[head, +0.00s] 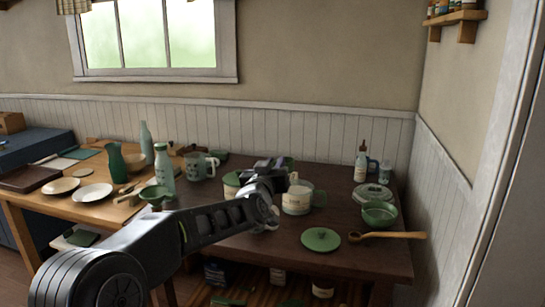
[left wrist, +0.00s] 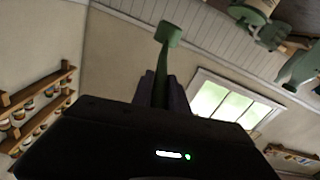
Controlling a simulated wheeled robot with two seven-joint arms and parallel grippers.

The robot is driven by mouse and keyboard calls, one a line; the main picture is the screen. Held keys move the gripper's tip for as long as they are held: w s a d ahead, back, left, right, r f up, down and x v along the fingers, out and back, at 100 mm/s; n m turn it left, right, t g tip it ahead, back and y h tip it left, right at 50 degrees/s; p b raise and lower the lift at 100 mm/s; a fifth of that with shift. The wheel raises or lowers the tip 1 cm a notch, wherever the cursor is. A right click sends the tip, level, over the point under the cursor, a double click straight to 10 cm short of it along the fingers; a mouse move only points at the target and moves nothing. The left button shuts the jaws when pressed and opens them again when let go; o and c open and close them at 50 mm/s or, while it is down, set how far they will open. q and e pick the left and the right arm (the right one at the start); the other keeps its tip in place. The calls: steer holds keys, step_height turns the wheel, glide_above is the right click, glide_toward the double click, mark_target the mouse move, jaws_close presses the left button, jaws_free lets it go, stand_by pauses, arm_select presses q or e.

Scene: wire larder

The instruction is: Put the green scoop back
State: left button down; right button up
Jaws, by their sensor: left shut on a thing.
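My left gripper (head: 278,180) is over the dark table, shut on the green scoop (left wrist: 166,38). In the left wrist view the scoop's handle rises from between the fingers (left wrist: 163,92) and its head is at the far end. In the head view the gripper hides much of the scoop. A cream labelled canister (head: 297,202) stands just right of and below the gripper; its top is partly covered. A round green lid (head: 320,239) with a knob lies flat on the table in front of it. My right gripper is in neither view.
A wooden spoon (head: 395,235), green bowl (head: 379,216) and stacked plates (head: 372,192) sit right of the lid. A pump bottle (head: 361,162) stands behind them. A green-rimmed pot (head: 231,188) is left of the gripper. The lighter table (head: 85,212) at left holds plates and bottles.

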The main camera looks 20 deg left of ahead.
arm_select(q)
steer(key=s+d+f+m+h+b, duration=0.1)
steer(key=s+f+h+b, duration=0.15)
steer(key=s+f, duration=0.5)
steer(key=s+d+f+m+h+b, duration=0.2)
steer(key=s+f+b, duration=0.25)
steer(key=f, duration=0.65)
steer(key=s+d+f+m+h+b, duration=0.1)
steer(key=s+f+h+b, duration=0.15)
steer(key=s+f, duration=0.55)
steer(key=w+r+n+y+p, duration=0.3)
steer(key=r+y+p, duration=0.3)
steer(key=p, duration=1.4)
step_height(320, 180, up, 3)
steer(key=shift+w+a+r, duration=0.15)
steer(key=shift+w+a, duration=0.05)
steer(key=shift+w, duration=0.05)
